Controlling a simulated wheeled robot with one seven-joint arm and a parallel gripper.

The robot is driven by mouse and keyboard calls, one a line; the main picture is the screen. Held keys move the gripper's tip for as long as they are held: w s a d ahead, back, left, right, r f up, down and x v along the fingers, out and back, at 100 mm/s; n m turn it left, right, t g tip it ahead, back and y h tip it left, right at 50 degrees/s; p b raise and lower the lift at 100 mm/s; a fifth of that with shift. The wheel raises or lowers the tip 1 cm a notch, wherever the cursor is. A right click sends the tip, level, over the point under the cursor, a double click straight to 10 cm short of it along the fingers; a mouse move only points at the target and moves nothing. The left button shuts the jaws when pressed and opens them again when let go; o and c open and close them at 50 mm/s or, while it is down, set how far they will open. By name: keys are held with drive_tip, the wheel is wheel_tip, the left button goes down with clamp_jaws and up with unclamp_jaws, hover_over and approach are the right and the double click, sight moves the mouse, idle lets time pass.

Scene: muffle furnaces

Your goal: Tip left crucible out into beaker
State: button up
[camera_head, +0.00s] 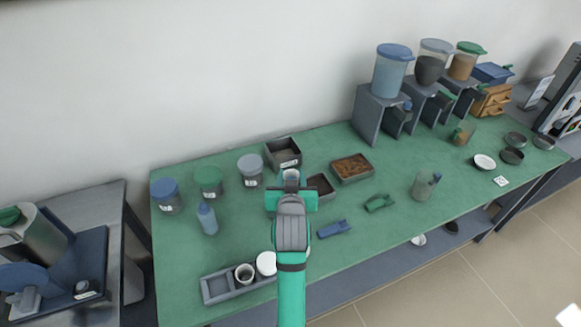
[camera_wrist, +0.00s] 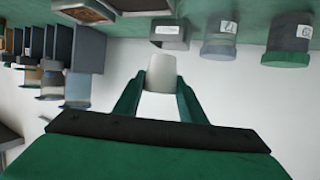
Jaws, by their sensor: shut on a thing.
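My gripper (camera_head: 291,188) is over the middle of the green bench, near the small trays. In the wrist view my gripper (camera_wrist: 158,88) is shut on a pale crucible (camera_wrist: 161,72), held between the two green fingertips. The crucible also shows at the gripper tip in the head view (camera_head: 291,174); its contents cannot be made out. Another crucible (camera_head: 244,273) with a dark inside stands in the grey rack (camera_head: 220,287) at the front left. A clear glass beaker (camera_head: 423,187) stands right of my gripper, and a second glass vessel (camera_head: 463,132) with brown contents stands farther back.
Lidded jars (camera_head: 208,181) and a wash bottle (camera_head: 207,218) stand on the left. A dark box (camera_head: 283,153) and a tray of brown material (camera_head: 352,168) are near my gripper. A blue (camera_head: 334,229) and a green tool (camera_head: 379,203) lie in front. Dispensers (camera_head: 390,70) stand at the back right.

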drive_tip(key=shift+f, duration=1.9)
drive_tip(key=shift+w+n+h, duration=0.1)
drive_tip(key=shift+n+h, duration=0.2)
drive_tip(key=shift+n, duration=0.2)
drive_tip(key=shift+a+r+n, duration=0.1)
drive_tip(key=shift+n, duration=0.4)
drive_tip(key=shift+h, duration=0.3)
drive_tip(key=shift+n, duration=0.4)
drive_tip(key=shift+s, duration=0.2)
